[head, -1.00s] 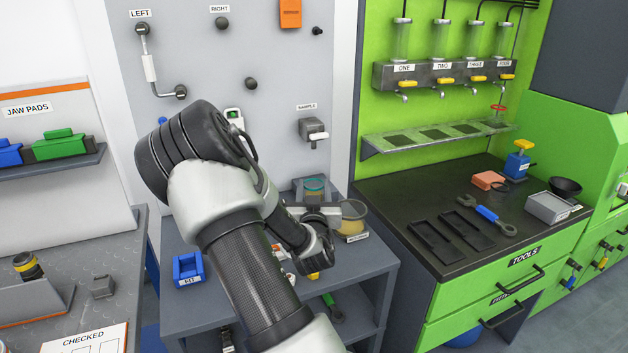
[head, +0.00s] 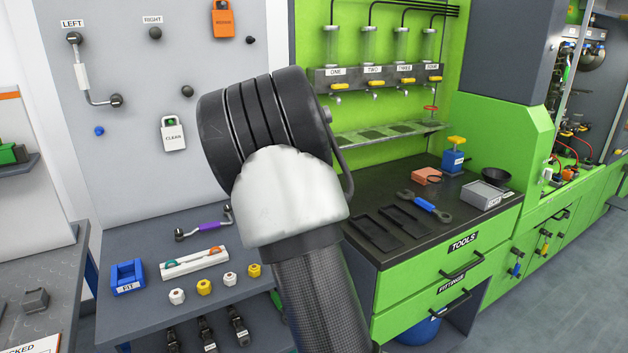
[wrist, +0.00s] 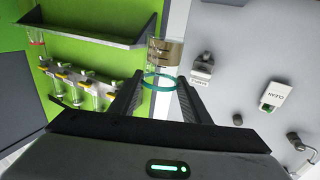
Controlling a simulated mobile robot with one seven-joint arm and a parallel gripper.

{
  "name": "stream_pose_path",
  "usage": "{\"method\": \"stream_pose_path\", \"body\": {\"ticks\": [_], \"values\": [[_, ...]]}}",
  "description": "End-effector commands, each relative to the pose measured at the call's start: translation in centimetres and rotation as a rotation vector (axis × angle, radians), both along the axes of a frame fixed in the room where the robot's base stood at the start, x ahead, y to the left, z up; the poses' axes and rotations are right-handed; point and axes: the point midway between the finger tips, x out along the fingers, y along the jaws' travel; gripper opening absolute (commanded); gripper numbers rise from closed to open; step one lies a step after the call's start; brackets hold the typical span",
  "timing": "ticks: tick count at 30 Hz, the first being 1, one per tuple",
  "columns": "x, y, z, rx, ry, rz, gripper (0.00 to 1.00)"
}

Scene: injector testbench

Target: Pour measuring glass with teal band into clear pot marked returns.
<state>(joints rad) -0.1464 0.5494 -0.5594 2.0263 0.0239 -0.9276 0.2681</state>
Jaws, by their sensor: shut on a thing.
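In the wrist view, which is about upside down, my gripper (wrist: 158,88) is shut on the measuring glass with the teal band (wrist: 160,82). The fingers sit either side of the glass at the band. Amber-brown liquid (wrist: 165,52) shows at the glass's lower end, and the glass looks about upright. In the head view my arm hides the gripper and the glass. The clear pot marked returns is not visible in either current view.
The grey bench (head: 215,300) holds a blue bin (head: 128,278), a white rack (head: 194,261) and several fittings. The black worktop carries a blue-handled wrench (head: 425,205). In the wrist view, the sample valve (wrist: 204,62) and green wall's shelf (wrist: 95,40) flank the glass.

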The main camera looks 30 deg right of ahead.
Motion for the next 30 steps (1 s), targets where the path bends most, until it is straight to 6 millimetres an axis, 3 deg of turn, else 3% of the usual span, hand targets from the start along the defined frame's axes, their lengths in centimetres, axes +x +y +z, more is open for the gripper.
{"method": "stream_pose_path", "body": {"ticks": [30], "values": [[0.2,0.3,1.7,-0.277,0.104,0.005,0.19]]}}
